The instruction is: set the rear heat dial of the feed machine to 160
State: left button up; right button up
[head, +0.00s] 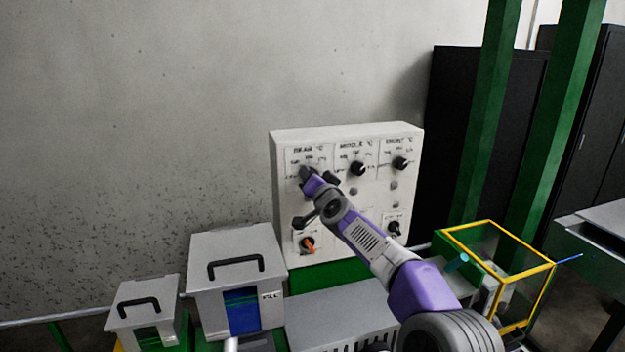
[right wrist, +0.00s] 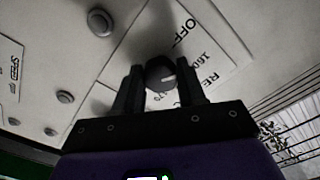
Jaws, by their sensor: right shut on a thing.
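The white control panel (head: 345,131) of the feed machine carries three heat dials in a row. The rear dial is at the left under its printed label, mostly covered by my right gripper (head: 314,178) in the head view. In the right wrist view the rear dial (right wrist: 160,73) is a dark round knob with a short pale mark, between the two fingers of my right gripper (right wrist: 158,92). The gripper is shut on it. "OFF" and what looks like "160" are printed around it; the exact setting cannot be read. My left gripper is not in view.
The middle dial (head: 357,168) and front dial (head: 400,163) sit to the right. Below are an orange-marked knob (head: 308,244) and a black knob (head: 393,228). Lidded grey boxes (head: 235,250) stand lower left, a yellow-framed guard (head: 497,231) lower right.

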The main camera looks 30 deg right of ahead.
jog(key=shift+m, duration=0.9)
jog(key=o, duration=1.1)
jog(key=shift+c, duration=0.2)
jog(key=shift+s, duration=0.1)
jog(key=b+v, duration=0.1)
jog(key=v, duration=0.6)
jog(key=shift+s, duration=0.2)
